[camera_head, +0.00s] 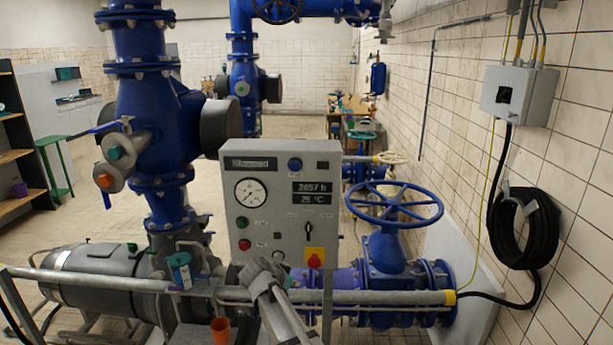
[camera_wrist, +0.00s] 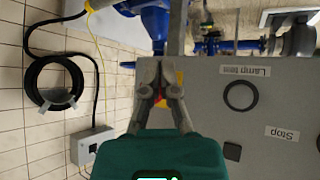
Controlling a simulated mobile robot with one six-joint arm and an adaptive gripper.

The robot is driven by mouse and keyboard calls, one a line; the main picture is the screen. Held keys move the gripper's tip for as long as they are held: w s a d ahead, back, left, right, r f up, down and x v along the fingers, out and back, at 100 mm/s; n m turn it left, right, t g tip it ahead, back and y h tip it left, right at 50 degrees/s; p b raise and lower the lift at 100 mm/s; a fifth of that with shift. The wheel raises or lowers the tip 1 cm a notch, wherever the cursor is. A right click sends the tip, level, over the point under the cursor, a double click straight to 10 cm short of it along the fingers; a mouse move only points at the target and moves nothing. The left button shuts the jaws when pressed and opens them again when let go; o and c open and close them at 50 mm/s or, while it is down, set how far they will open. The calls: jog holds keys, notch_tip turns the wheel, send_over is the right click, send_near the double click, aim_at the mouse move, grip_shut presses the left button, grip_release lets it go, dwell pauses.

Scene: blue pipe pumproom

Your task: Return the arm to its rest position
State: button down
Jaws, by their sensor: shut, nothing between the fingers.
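My gripper (camera_wrist: 160,72) is in the middle of the wrist view, with two grey fingers above a teal body. It is shut and empty. The grey control panel (camera_wrist: 225,95) fills the right of that view, with a red and yellow switch partly hidden behind the fingers. In the head view a grey part of my arm (camera_head: 276,303) rises from the bottom edge in front of the control panel (camera_head: 268,160). Whether the fingers touch the panel cannot be told.
A horizontal grey rail (camera_head: 390,297) crosses in front of the panel. A blue handwheel (camera_head: 394,204) stands right of it, and large blue pipework (camera_head: 150,95) left. A coiled black hose (camera_head: 523,228) hangs on the tiled right wall. An orange cup (camera_head: 220,330) is at the bottom.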

jog(key=s+d+f+n+g+y, duration=0.3)
jog(key=s+d, duration=0.7)
jog(key=d, duration=0.1)
jog(key=s+d+f+n+g+y, duration=0.2)
jog(key=s+d+f+g, duration=0.1)
jog(key=s+d, duration=0.8)
jog(key=shift+n+g+y, duration=0.4)
jog(key=shift+g, duration=0.3)
